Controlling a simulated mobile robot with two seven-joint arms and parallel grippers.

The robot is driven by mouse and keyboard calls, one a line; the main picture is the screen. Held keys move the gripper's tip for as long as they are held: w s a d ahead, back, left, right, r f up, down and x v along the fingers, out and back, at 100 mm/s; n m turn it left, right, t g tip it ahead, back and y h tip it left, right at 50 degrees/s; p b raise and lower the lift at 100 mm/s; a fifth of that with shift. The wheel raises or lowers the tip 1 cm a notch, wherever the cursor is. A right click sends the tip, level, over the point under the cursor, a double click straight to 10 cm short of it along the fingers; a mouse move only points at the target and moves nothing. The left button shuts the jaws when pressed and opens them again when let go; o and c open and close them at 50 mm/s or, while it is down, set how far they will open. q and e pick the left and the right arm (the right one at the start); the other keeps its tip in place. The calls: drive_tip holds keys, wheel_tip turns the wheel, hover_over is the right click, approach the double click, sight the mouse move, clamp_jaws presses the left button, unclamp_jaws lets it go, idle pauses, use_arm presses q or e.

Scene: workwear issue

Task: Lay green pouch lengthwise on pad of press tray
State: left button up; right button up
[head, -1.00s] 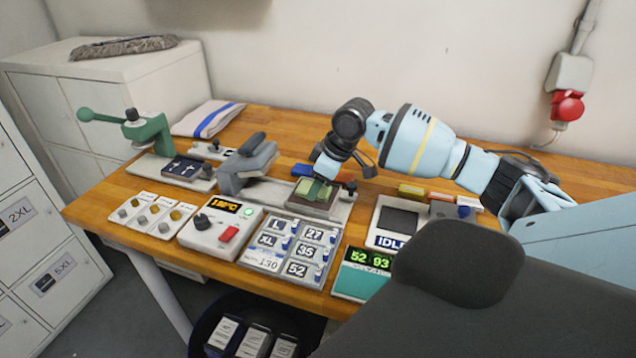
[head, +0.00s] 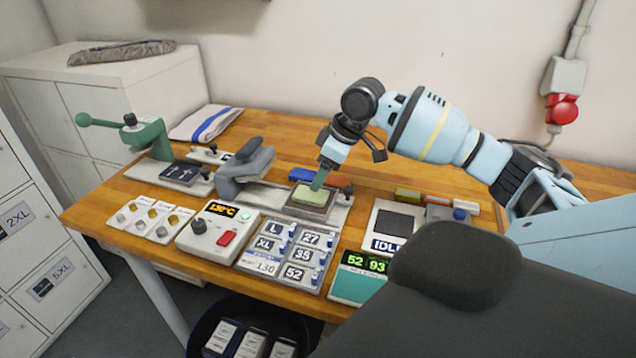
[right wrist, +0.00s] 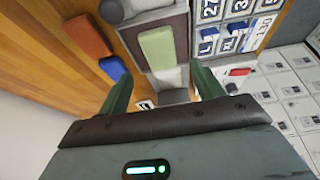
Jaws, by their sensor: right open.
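The green pouch (head: 309,196) lies flat on the dark pad (head: 297,210) of the press tray (head: 338,215). In the right wrist view the pouch (right wrist: 157,52) runs lengthwise along the pad (right wrist: 181,38), inside its edges. My right gripper (head: 318,185) is just above the pouch, pointing down. In the right wrist view the gripper (right wrist: 162,88) is open, its two green fingers apart with nothing between them. In the head view the fingers cover a little of the pouch's back edge. My left gripper is in neither view.
The grey press head (head: 245,165) stands left of the pad. A red block (right wrist: 87,37) and a blue block (right wrist: 115,69) lie behind the tray. Bare wood shows behind the tray.

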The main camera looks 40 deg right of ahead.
drive_tip(key=v, duration=0.6)
idle(0.6)
